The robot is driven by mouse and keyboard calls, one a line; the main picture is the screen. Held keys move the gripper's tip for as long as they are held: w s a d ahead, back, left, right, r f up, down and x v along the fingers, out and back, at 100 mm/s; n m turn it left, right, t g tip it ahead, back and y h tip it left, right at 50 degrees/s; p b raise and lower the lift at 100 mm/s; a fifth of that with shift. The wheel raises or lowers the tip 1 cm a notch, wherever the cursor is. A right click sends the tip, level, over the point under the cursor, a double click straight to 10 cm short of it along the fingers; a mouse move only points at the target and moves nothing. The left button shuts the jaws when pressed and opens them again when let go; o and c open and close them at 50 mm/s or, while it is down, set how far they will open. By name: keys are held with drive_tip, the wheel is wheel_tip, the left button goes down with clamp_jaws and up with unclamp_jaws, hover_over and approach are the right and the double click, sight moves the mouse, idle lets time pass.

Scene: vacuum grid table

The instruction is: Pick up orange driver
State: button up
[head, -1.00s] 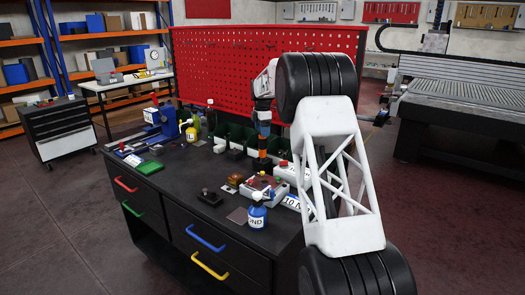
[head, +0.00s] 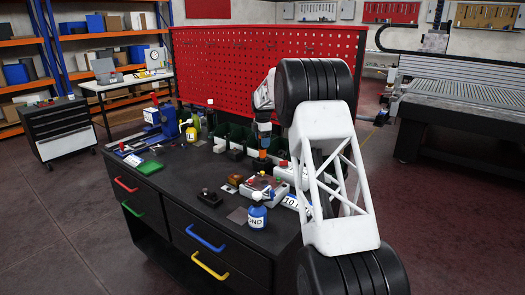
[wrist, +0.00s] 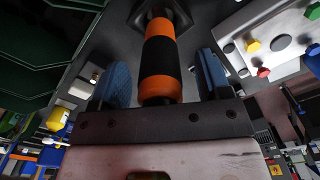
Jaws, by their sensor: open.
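The orange driver (head: 263,142) stands upright on the dark workbench in the head view, with orange and black bands on its handle. In the wrist view its handle (wrist: 160,57) lies between the two blue finger pads of my gripper (wrist: 163,80). There is a visible gap on both sides, wider on the right. My gripper (head: 264,124) is open and comes down around the top of the driver in the head view. The driver's lower end meets a dark base in the wrist view; its tip is hidden.
A grey control box with coloured buttons (wrist: 280,40) is close on the right in the wrist view. Dark green bins (wrist: 50,50) are on the left. A blue bottle (head: 257,212) stands near the bench's front edge. A red pegboard (head: 215,70) rises behind.

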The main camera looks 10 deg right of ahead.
drive_tip(key=shift+c, duration=0.4)
drive_tip(key=shift+r, duration=0.1)
drive_tip(key=c, duration=1)
drive_tip(key=shift+r, duration=5)
drive_tip(key=shift+s+a+r, duration=0.15)
drive_tip(key=shift+s+r, duration=0.05)
drive_tip(key=shift+s, duration=0.55)
drive_tip(key=s, duration=0.4)
drive_tip(key=s+a, duration=0.1)
drive_tip(key=s, duration=0.3)
drive_tip(key=s+r, duration=0.1)
drive_tip(key=s, duration=0.3)
drive_tip(key=shift+s+a, duration=0.3)
drive_tip(key=shift+a, duration=0.1)
